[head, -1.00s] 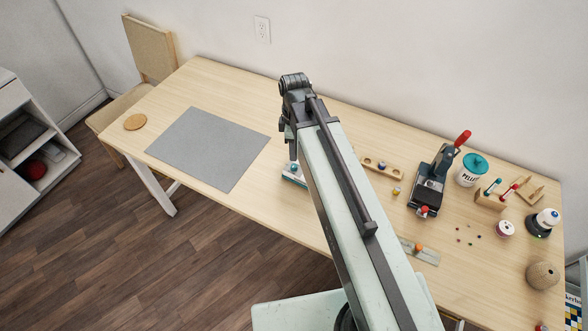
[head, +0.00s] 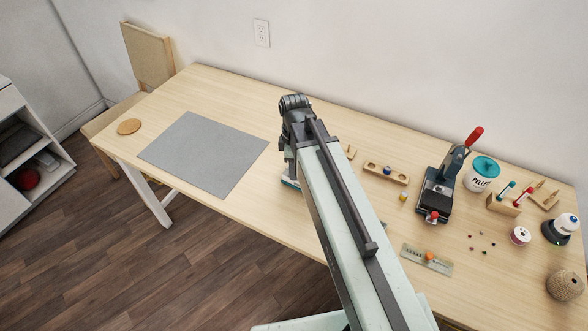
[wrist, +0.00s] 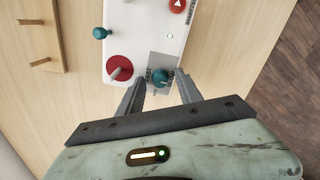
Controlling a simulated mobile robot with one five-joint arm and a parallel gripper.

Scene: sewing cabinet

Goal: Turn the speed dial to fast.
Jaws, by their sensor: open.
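The speed dial (wrist: 158,77) is a small teal knob on a grey patch with printed words at the near end of a white panel (wrist: 152,52) in the wrist view. In the head view my arm hides most of the white device, and only a sliver (head: 289,183) shows beside my gripper. The dial is hidden there.
A wooden holder (head: 386,174), a dark press (head: 436,190) and a ruler (head: 420,259) lie right of my arm. A grey mat (head: 205,155) lies left.

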